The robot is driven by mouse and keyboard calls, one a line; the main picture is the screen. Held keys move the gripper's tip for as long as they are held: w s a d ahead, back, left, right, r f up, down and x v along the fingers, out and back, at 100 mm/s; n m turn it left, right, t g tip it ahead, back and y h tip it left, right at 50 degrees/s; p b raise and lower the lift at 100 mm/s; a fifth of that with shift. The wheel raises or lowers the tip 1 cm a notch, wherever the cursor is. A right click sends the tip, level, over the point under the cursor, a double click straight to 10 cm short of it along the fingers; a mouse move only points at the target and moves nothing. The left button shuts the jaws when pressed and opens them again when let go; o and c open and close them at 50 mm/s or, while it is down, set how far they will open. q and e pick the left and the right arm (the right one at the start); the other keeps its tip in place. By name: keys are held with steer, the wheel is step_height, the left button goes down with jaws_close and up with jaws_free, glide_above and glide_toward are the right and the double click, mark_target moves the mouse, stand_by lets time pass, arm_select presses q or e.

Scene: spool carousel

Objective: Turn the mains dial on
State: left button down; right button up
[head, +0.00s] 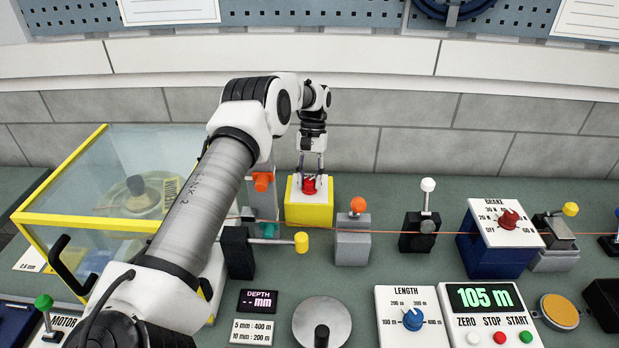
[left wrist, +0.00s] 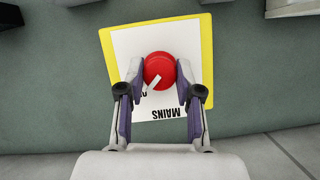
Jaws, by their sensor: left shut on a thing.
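The mains dial (head: 310,185) is a red knob on a white-topped yellow box (head: 309,212) near the back wall. In the left wrist view the red dial (left wrist: 158,68) sits on a white plate (left wrist: 128,45) lettered MAINS, with a yellow edge. A white pointer mark on the dial slants toward the lower left of that view. My left gripper (left wrist: 158,85) is shut on the dial, one finger on each side. In the head view the left gripper (head: 310,178) points down onto it. Part of the plate's lettering is hidden by the dial and fingers. My right gripper is not in view.
A yellow-framed clear cover (head: 62,219) stands at left. An orange-knobbed post (head: 352,235) and a white-knobbed lever (head: 427,185) stand right of the mains box. A brake dial box (head: 490,232) is further right. Length and counter panels are in front.

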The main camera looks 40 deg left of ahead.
arm_select(q)
steer(key=shift+f, duration=0.1)
steer(key=c, duration=0.8)
jaws_free()
steer(key=v, duration=0.7)
steer(key=shift+r, duration=0.3)
steer(key=shift+f, duration=0.1)
